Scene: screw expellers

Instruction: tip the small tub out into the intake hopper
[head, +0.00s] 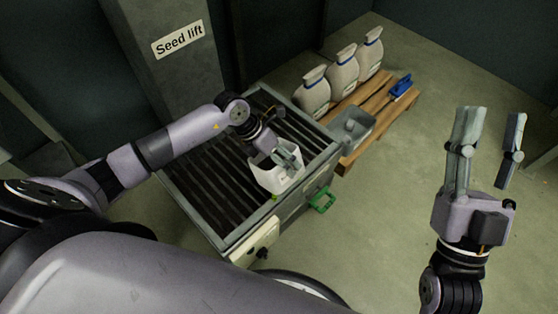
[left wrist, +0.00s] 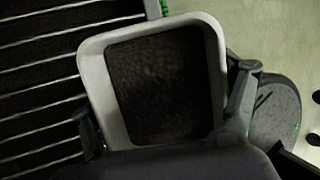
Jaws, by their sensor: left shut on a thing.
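The small tub (head: 266,180) is white and hangs over the right part of the intake hopper (head: 190,192), a metal box topped with dark slats. My left gripper (head: 286,157) is shut on the tub at its rim. In the left wrist view the tub (left wrist: 95,85) shows its open mouth, with dark grainy contents inside, and fingers at both sides. The tub looks about upright; any slight tilt is hard to tell. My right gripper (head: 493,128) is open and empty above the floor at the right, away from the hopper.
A wooden pallet (head: 349,160) behind the hopper carries several pale sacks (head: 343,70), a grey metal container (head: 351,127) and a blue brush (head: 401,87). A green handle (head: 322,200) sticks out of the hopper's right side. A grey column labelled "Seed lift" (head: 178,40) stands behind. Floor at right is clear.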

